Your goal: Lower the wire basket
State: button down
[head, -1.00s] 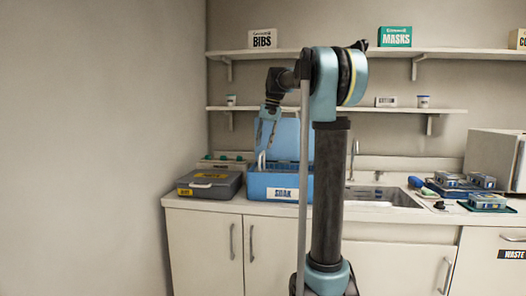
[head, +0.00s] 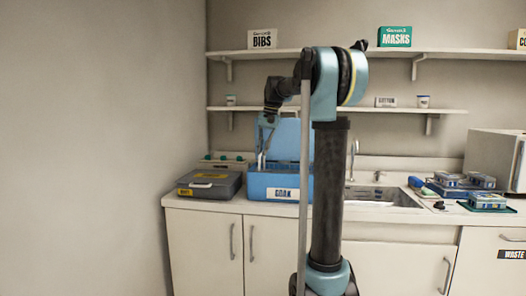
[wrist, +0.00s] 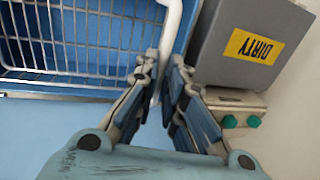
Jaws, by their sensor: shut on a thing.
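The wire basket (wrist: 75,35) fills the upper left of the wrist view, with a white upright handle (wrist: 171,32). My gripper (wrist: 163,65) is shut on this handle. In the head view my gripper (head: 263,148) is in front of the raised lid (head: 285,138) of the blue SOAK box (head: 258,185). The basket lies within the outline of the box in the wrist view. Its body is hidden behind the box front in the head view, so I cannot tell whether it touches the bottom.
A grey DIRTY case (head: 205,184) stands left of the box; it also shows in the wrist view (wrist: 245,45). Green-knobbed fittings (head: 222,157) are behind it. The sink (head: 378,197) and several blue boxes (head: 480,180) are to the right. A shelf (head: 235,108) runs above.

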notch_tip(320, 180, down, 8)
jog(key=shift+r, duration=0.15)
dwell(0.4)
jog(key=c, duration=1.7)
grip_release()
jog(key=r, duration=0.4)
jog(key=d+r, duration=0.1)
jog(key=r, duration=0.2)
jog(key=d+r, duration=0.1)
jog(key=r, duration=0.3)
jog(key=shift+s+d+r, duration=0.15)
jog(key=shift+s+r, duration=0.1)
jog(key=shift+r, duration=0.1)
